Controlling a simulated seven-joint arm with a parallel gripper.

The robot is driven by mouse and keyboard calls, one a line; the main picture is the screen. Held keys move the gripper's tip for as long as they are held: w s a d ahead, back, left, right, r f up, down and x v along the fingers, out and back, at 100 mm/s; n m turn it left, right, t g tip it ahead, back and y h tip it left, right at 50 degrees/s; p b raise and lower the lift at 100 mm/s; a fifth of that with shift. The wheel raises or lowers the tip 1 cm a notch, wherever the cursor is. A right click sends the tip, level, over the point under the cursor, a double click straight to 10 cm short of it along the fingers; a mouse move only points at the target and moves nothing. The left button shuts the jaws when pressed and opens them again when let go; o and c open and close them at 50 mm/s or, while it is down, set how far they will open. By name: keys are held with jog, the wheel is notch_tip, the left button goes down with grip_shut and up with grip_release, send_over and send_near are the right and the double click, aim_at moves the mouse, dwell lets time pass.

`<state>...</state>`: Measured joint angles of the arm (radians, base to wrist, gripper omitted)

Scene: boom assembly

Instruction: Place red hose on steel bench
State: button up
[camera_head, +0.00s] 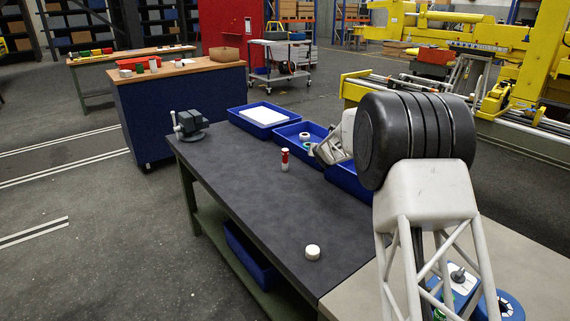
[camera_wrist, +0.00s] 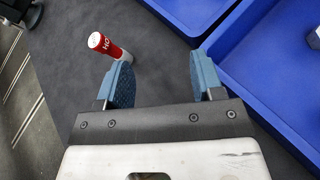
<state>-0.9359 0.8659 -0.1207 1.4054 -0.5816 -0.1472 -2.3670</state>
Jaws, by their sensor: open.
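The red hose (camera_head: 285,160) is a small red cylinder with white ends, standing upright on the dark-topped bench (camera_head: 245,190). In the wrist view the red hose (camera_wrist: 105,47) has a white top and white letters starting "HO". The bench's dark top (camera_wrist: 75,90) also shows there. My gripper (camera_wrist: 164,75) is open, with nothing between its two blue fingers. The hose is just beyond and to the left of the left finger; whether they touch is unclear. In the head view my arm's end is right of the hose, and its fingers are hard to make out.
Several blue trays line the bench's back edge, one holding a white slab (camera_head: 264,115). A vise (camera_head: 188,125) is at the far left corner. A white round piece (camera_head: 312,252) lies near the front. A light grey surface (camera_head: 350,298) adjoins at the right. The bench middle is clear.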

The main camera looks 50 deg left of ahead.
aim_at(286, 159)
jog(key=s+a+f+n, duration=0.1)
jog(key=s+a+f, duration=0.1)
jog(key=a, duration=0.1)
jog(key=s+a+f+n+g+y, duration=0.1)
jog(key=s+a+f+n, duration=0.1)
jog(key=a, duration=0.2)
jog(key=s+a+f+n, duration=0.1)
jog(key=s+a+f, duration=0.2)
jog(key=shift+s+a+n+g+y, duration=0.1)
jog(key=shift+a+n+g+y, duration=0.15)
jog(key=shift+n+g+y, duration=0.05)
jog(key=shift+a, duration=0.1)
jog(key=shift+x, duration=1.2)
jog(key=shift+a, duration=0.15)
jog(key=shift+x, duration=2.45)
jog(key=shift+c, duration=0.2)
jog(key=shift+r, duration=0.1)
grip_shut()
jog(key=shift+r, duration=0.1)
